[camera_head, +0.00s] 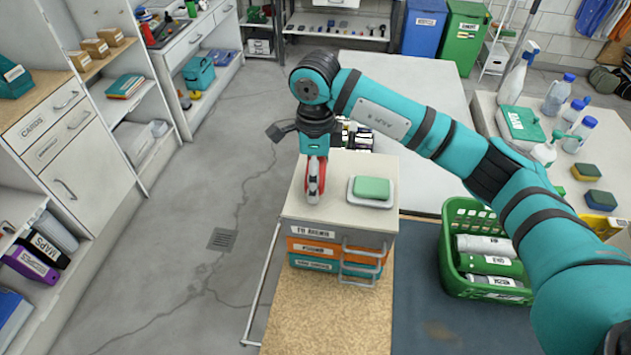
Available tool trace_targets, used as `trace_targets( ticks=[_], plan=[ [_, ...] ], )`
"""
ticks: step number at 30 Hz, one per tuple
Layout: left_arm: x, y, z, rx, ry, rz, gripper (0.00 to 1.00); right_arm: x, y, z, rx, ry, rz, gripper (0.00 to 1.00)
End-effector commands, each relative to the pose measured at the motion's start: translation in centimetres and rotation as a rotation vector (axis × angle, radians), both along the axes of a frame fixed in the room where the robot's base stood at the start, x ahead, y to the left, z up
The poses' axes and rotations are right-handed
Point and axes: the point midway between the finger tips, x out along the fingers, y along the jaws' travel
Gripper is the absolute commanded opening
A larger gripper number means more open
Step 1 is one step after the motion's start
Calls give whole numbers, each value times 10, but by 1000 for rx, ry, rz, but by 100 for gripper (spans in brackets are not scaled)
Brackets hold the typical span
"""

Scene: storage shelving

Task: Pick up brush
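My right arm comes in from the right and bends down over a small drawer unit (296,216). My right gripper (314,185) points straight down at the left part of the unit's white top. Red, finger-like parts show at its lower end, close together and seen edge-on. I cannot tell whether they touch the top or grip anything. No brush can be clearly made out. A green block (372,187) lies in a white dish (354,198) on the same top, to the right of the gripper. My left gripper is not in view.
A green basket (451,232) with several rolled or bottled items stands at right. Spray bottles and sponges (584,172) stand on a white table farther right. Shelves with drawers (77,137) line the left. The grey floor (200,270) between is clear.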

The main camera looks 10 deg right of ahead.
Motion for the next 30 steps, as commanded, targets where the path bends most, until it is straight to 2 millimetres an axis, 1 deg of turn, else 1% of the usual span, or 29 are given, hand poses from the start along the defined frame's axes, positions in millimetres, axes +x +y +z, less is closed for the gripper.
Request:
trace_targets(
  ticks=[1, 2, 3, 8, 15, 21, 25, 30],
  plan=[
    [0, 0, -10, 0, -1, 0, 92, 1, 0, 4, 0, -6, -1, 56],
    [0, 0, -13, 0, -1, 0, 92, 2, 0, 9, 1, -7, 0, 56],
    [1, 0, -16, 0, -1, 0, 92, -3, 2, 12, 1, -4, 3, 56],
    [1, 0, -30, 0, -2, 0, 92, -38, 15, 14, 1, -3, 7, 56],
    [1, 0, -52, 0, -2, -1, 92, -94, 37, 20, 1, -4, 6, 56],
    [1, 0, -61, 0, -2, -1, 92, -129, 50, 25, -1, -3, 3, 56],
    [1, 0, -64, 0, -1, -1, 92, -141, 55, 27, 0, -2, 2, 56],
    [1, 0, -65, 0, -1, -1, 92, -149, 58, 29, 0, -1, -1, 56]
  ],
)
